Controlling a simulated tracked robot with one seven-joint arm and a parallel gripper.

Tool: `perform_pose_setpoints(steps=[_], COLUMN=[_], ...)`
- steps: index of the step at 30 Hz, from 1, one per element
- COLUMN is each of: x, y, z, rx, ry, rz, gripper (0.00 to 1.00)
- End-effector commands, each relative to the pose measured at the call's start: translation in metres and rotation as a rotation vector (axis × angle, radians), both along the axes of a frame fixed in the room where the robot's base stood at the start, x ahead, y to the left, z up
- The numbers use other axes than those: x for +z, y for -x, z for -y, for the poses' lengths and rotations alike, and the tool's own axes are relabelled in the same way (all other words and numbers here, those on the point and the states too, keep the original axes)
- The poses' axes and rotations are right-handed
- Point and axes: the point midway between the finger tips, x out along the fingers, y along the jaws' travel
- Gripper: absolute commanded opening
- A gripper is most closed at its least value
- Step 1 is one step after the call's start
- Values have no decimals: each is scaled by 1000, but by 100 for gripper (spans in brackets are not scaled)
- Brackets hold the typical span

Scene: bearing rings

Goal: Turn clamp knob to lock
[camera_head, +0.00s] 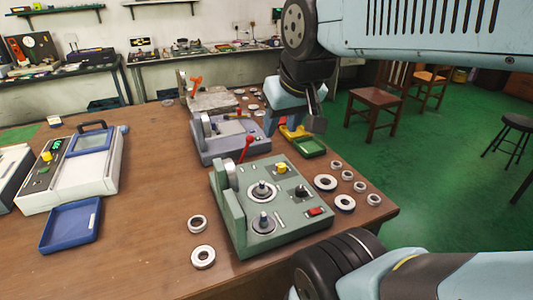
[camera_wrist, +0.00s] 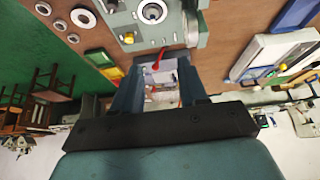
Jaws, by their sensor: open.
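The green bearing fixture (camera_head: 285,232) stands on the brown table, with two round spindles, a yellow button (camera_head: 282,168), a black knob (camera_head: 300,192) and a red switch (camera_head: 315,211) on top. I cannot tell for certain which part is the clamp knob. My gripper (camera_head: 300,108) is above the table beyond the green fixture. In the wrist view my gripper (camera_wrist: 161,67) is open, its two fingers apart with nothing held.
A grey-purple fixture (camera_head: 222,150) stands behind the green one, with a green tray (camera_head: 309,147) at right. Several metal rings lie around, including one ring (camera_head: 325,183). A white instrument (camera_head: 72,168) and blue tray (camera_head: 72,226) are at left.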

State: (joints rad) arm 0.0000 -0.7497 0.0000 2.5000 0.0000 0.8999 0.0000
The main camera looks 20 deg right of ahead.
Motion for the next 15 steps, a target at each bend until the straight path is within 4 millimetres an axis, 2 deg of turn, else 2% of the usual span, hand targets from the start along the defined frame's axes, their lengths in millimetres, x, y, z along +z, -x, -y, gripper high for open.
perform_pose_setpoints(steps=[8, 12, 15], x=[0, 1, 0], y=[0, -3, -14], z=[0, 1, 3], rx=[0, 5, 22], ry=[0, 6, 22], rz=[0, -7, -29], gripper=[44, 57, 58])
